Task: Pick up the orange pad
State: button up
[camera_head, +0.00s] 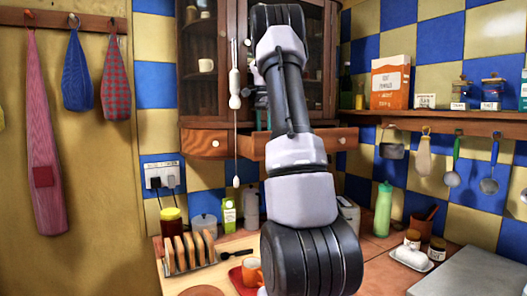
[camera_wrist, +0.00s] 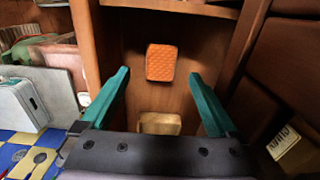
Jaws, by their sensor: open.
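The orange pad (camera_wrist: 161,62) is a small quilted block in the wrist view. It lies inside an open wooden drawer (camera_wrist: 130,30), toward its far part. My gripper (camera_wrist: 158,84) is open, with its two green fingers on either side of the drawer's middle. The pad shows between and just beyond the fingertips, and nothing is held. In the head view the open drawer (camera_head: 300,143) shows below the cabinet, partly behind my arm. The pad and my gripper's fingertips are hidden there.
A tan block (camera_wrist: 160,123) lies nearer in the drawer, between the fingers. The drawer walls stand close on both sides. A toast rack (camera_head: 190,252), an orange mug (camera_head: 252,271) and a green bottle (camera_head: 383,210) stand on the counter. A white cord (camera_head: 236,130) hangs left of my arm.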

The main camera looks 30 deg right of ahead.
notch_tip(320, 180, down, 5)
jog(key=shift+w+a+f, duration=0.1)
jog(key=shift+f, duration=0.1)
jog(key=c, duration=1.4)
